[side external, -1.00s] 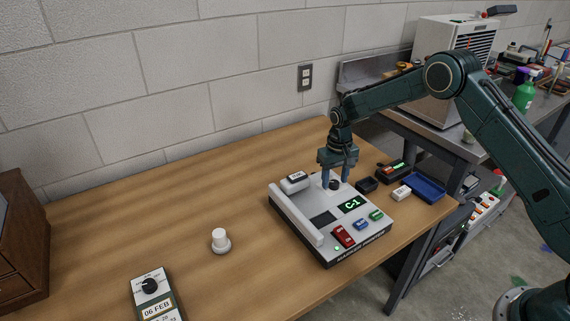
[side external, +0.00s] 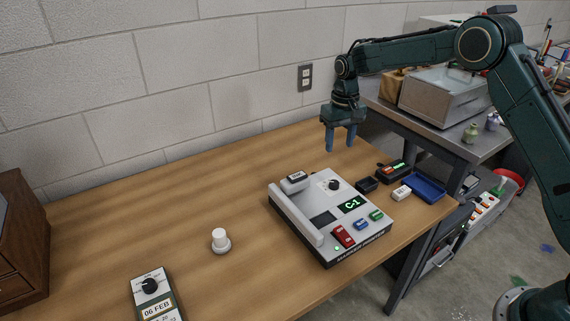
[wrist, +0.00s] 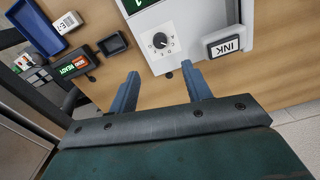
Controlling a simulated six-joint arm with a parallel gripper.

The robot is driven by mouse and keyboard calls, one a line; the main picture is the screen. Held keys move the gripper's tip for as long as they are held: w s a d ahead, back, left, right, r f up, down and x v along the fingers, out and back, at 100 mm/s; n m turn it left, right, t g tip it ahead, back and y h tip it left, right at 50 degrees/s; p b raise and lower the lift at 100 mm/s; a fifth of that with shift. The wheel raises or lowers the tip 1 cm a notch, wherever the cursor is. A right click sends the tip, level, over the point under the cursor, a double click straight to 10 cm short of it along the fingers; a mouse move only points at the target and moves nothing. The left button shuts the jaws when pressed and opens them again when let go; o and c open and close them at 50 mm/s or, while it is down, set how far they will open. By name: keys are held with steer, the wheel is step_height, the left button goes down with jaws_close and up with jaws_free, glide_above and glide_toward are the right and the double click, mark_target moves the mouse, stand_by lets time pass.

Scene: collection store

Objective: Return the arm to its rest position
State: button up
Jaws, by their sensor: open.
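My gripper (side external: 341,140) is open and empty, with its blue fingers pointing down. It hangs in the air above the back of the table, beyond the marking machine (side external: 330,217), and touches nothing. In the wrist view my gripper (wrist: 160,84) shows its two fingers spread apart with nothing between them. The machine is white, with a dark dial (side external: 334,184) at its back, a green "C-1" display, and red, blue and green buttons. The dial also shows in the wrist view (wrist: 160,41), ahead of the fingertips.
An ink block (side external: 296,177) sits on the machine's back left corner. A small black tray (side external: 367,184), a white block (side external: 402,193), a blue tray (side external: 430,184) and a dark device (side external: 393,171) stand right of it. A white knobbed piece (side external: 220,240) stands left. The wall is behind.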

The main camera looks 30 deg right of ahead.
steer(key=shift+r, duration=0.35)
steer(key=s+a+r+n+t, duration=0.1)
steer(key=s+a+r+t, duration=0.15)
steer(key=s+r, duration=1.55)
steer(key=s+f+n+t, duration=0.1)
steer(key=s+t, duration=0.2)
steer(key=s, duration=1.8)
steer(key=shift+s, duration=0.35)
